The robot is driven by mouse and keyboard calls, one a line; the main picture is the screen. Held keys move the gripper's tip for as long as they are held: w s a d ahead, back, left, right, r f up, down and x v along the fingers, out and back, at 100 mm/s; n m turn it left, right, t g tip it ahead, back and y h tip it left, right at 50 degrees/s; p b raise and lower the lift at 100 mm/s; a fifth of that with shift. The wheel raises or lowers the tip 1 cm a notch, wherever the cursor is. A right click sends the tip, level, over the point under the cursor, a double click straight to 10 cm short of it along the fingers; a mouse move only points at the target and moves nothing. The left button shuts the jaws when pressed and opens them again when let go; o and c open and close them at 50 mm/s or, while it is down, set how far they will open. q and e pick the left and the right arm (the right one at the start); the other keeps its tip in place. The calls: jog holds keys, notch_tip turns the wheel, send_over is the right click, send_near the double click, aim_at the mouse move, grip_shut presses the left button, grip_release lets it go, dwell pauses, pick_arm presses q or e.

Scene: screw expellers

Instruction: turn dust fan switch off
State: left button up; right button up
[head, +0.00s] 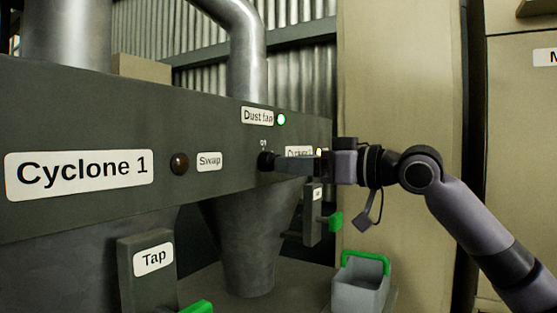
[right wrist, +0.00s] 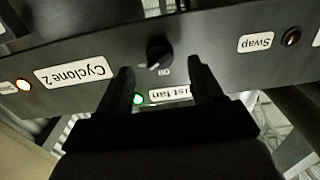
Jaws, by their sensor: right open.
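The dust fan switch is a black rotary knob (head: 266,160) on the dark panel, below the "Dust fan" label (head: 257,116) and its lit green lamp (head: 281,119). In the right wrist view, which is upside down, the knob (right wrist: 159,50) shows a pale pointer mark near the word "On". My right gripper (head: 281,163) is at the panel by the knob. In the right wrist view my right gripper (right wrist: 160,68) is open, one finger to each side of the knob. I cannot tell whether a finger touches it. My left gripper is not in view.
A dark red "Swap" button (head: 180,163) is left of the knob. A "Cyclone 2" label (right wrist: 74,74) and a lit orange lamp (right wrist: 23,85) are on the other side. Below are green-handled taps (head: 335,221) and a grey bucket (head: 360,287).

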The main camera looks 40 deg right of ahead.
aim_at(270, 162)
jog(key=shift+p+x, duration=1.05)
jog(key=shift+x, duration=1.15)
jog(key=c, duration=1)
